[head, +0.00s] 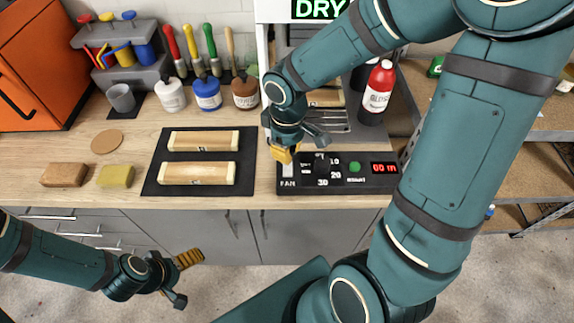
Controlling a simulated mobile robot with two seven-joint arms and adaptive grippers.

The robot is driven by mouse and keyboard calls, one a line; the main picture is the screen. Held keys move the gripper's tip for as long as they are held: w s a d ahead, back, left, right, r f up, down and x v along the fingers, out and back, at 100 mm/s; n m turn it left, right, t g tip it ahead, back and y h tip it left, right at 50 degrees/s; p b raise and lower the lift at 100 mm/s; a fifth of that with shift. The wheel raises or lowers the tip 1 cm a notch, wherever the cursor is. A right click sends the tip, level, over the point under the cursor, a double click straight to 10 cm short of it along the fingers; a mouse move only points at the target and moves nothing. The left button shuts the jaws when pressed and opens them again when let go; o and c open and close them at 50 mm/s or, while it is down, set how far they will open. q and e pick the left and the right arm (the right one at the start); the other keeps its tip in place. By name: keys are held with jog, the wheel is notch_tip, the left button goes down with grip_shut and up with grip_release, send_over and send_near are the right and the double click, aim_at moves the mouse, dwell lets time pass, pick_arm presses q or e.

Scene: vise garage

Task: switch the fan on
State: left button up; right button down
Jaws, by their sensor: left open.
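The black control panel (335,185) lies at the front edge of the bench. Its FAN label is at the left end, with a pale switch (288,171) just above it. My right gripper (285,152) is right above and behind that switch, its yellow fingertip close to it. I cannot tell whether it touches the switch, nor whether the jaws are open; the arm hides part of them. The switch's position is too small to read. My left gripper (184,280) is open and empty, low in front of the cabinets.
The panel also has a dial, a green button (355,167) and a red display (384,168). A dark mat (150,180) with two wooden blocks lies to the left. A red bottle (379,88) stands behind the panel. A lit DRY sign (320,9) is above.

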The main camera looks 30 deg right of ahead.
jog(key=shift+f+b, duration=1.4)
jog(key=shift+f, duration=0.3)
dwell(0.7)
jog(key=shift+r, duration=0.15)
jog(key=shift+r+p, duration=2.95)
jog(key=shift+r, duration=0.5)
